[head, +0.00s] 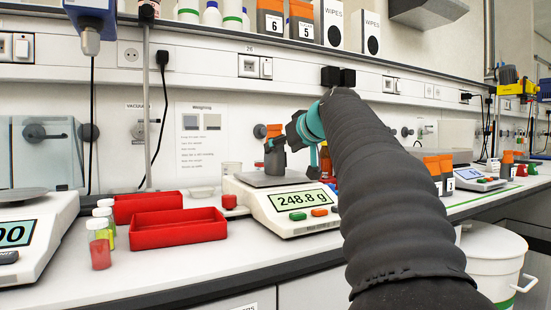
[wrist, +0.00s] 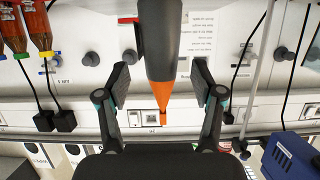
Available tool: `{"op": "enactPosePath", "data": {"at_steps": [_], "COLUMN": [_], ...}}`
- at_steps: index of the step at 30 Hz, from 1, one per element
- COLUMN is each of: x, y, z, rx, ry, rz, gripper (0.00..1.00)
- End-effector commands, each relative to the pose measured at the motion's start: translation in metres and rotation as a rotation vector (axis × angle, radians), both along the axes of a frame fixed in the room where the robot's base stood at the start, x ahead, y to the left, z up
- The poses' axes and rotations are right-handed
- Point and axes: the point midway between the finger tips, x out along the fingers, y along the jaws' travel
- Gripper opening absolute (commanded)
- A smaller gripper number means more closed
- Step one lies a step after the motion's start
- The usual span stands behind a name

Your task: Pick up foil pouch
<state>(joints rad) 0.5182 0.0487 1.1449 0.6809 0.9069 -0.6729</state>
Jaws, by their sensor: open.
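A dark grey foil pouch with an orange top (head: 273,160) stands upright on the pan of the scale, which reads 248.8 g. In the wrist view, which is upside down, the pouch (wrist: 162,45) is seen edge-on, tapering to its orange top. My gripper (wrist: 160,85) is open, with one finger on each side of the pouch and a visible gap on both sides. In the head view my gripper (head: 283,146) is at the pouch, and my dark arm partly hides it.
The scale (head: 258,205) stands on the bench. Red trays (head: 180,228) and small sample jars (head: 98,245) are to its left. More grey-orange pouches (head: 431,165) stand to the right, and others (head: 270,25) on the shelf above. A white bucket (head: 490,255) is at the lower right.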

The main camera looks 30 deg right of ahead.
Motion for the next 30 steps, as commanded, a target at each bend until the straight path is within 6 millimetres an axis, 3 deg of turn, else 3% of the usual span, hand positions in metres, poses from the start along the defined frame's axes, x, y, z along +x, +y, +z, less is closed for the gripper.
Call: {"op": "enactPosePath", "data": {"at_steps": [5,15,22,30], "x": [0.008,0.046,0.047,0.047], "y": [0.000,0.002,0.002,0.002], "z": [-0.006,-0.023,-0.024,-0.024], "rx": [0.002,0.001,0.001,0.001], "ry": [0.002,0.002,0.001,0.001], "rz": [-0.001,-0.003,-0.004,-0.004], "gripper": [0.67,0.67,0.67,0.00]}}
